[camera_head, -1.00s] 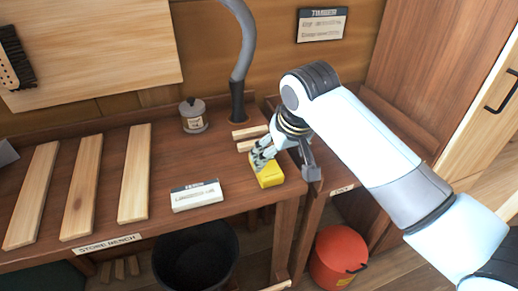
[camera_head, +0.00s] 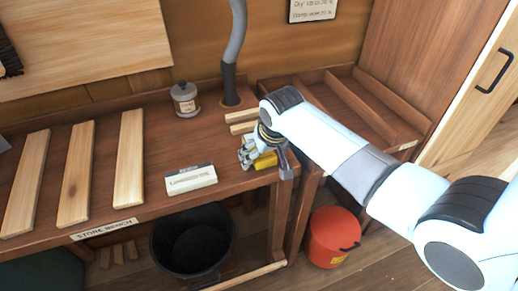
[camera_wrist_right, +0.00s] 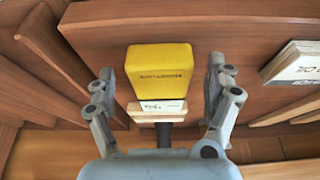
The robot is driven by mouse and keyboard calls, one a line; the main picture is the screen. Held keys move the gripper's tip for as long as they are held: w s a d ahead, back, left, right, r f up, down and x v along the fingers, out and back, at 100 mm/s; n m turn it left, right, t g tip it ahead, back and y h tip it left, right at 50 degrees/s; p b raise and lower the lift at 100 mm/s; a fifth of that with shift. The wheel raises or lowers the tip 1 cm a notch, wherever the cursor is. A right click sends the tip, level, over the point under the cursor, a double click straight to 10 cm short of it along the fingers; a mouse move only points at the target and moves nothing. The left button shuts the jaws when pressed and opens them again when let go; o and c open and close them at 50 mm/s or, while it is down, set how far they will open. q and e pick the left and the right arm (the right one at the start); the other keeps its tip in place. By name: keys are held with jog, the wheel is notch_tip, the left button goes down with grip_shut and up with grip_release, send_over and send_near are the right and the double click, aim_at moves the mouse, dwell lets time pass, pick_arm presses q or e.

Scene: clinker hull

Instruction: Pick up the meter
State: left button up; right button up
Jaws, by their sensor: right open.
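The meter is a small yellow box (camera_wrist_right: 160,68) with dark lettering and a pale lower face. In the right wrist view it lies between the two spread fingers of my right gripper (camera_wrist_right: 163,95), with a gap on each side. In the head view the yellow meter (camera_head: 265,160) sits near the front right edge of the bench, partly hidden by my right gripper (camera_head: 258,154), which is over it. My right gripper is open and holds nothing. My left gripper does not show.
A white labelled block (camera_head: 191,180) lies left of the meter. A lidded jar (camera_head: 185,99), wooden slats (camera_head: 128,160) and a grey pipe (camera_head: 230,85) are on the bench (camera_head: 160,205). A black bucket (camera_head: 192,245) and a red bucket (camera_head: 333,237) stand below.

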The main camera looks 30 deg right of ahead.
jog(key=c, duration=1.3)
jog(key=shift+c, duration=0.4)
jog(key=shift+r, duration=0.15)
